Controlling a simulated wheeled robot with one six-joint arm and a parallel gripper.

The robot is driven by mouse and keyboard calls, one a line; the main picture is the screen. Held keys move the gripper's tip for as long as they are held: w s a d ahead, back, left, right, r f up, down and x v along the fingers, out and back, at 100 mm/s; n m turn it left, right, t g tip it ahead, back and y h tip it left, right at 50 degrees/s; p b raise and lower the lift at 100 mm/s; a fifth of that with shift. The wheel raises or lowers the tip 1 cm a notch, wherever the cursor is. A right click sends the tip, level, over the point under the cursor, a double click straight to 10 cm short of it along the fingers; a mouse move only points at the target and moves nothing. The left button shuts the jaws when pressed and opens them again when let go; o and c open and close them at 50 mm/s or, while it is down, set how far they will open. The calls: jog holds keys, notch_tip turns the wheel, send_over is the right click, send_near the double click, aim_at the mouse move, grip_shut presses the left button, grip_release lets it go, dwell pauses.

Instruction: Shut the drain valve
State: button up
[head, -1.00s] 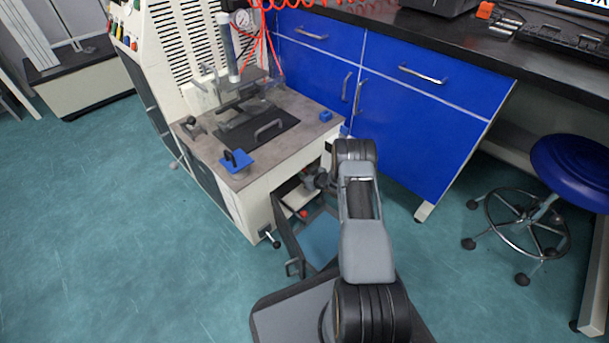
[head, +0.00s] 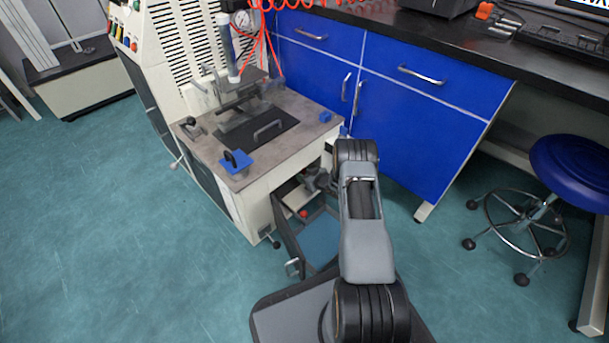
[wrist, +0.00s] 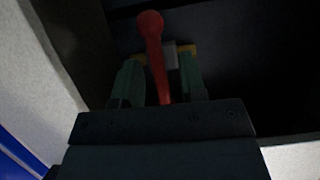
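The drain valve's red lever with a round knob (wrist: 151,24) shows in the dark wrist view. It stands upright in the picture, between the two fingers of my gripper (wrist: 160,82). The fingers are apart, with a gap beside the lever, so they look open around it, not closed on it. A grey and yellow piece (wrist: 170,54) lies behind the lever; I cannot tell if it is the valve body. In the head view my gripper is mostly hidden by my arm, at the low opening of the cream machine (head: 262,205). A small red spot (head: 303,213) shows there.
An open frame with a blue panel (head: 318,240) sticks out low before the machine. Blue cabinets (head: 415,125) stand close to the right of my arm. A blue stool (head: 572,165) is farther right. The floor to the left is clear.

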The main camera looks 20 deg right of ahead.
jog(key=p+v, duration=0.5)
jog(key=v, duration=0.8)
jog(key=shift+s, duration=0.15)
jog(key=shift+r, duration=0.1)
